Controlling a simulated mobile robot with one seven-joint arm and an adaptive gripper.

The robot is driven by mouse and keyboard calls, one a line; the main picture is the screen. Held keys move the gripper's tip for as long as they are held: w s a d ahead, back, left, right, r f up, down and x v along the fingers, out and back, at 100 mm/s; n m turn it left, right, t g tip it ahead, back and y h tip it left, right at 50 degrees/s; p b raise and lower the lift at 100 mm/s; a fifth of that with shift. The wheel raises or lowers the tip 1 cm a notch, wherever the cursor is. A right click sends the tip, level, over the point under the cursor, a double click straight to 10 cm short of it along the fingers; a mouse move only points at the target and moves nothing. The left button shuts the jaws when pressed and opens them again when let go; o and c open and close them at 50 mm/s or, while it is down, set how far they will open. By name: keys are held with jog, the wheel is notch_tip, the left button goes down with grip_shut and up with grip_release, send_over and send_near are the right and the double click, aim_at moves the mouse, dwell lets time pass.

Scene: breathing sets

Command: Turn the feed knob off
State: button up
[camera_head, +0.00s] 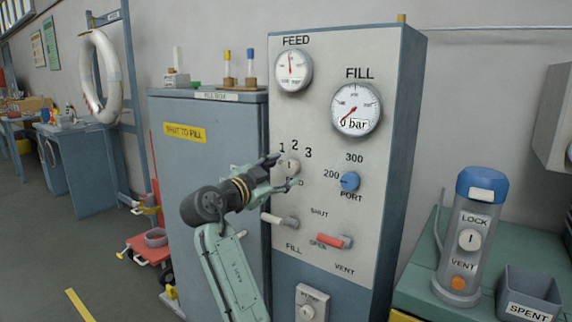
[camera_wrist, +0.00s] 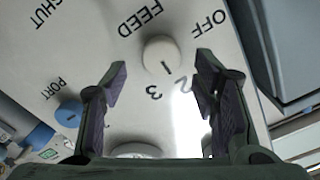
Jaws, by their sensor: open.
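The feed knob (camera_head: 291,166) is a round, cream-white knob on the grey panel, below the numerals 1, 2 and 3.
A blue port knob (camera_head: 350,181) is right of the feed knob. Below are a white lever (camera_head: 280,220) and a red lever (camera_head: 333,241). The feed gauge (camera_head: 293,70) and fill gauge (camera_head: 355,108) are above. A grey-blue cabinet (camera_head: 205,190) stands left of the panel.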

aim_at(290, 168)
jog(key=shift+p+x, duration=0.35)
jog(key=shift+x, duration=1.3)
jog(key=c, duration=1.2)
jog(key=shift+o, duration=0.2)
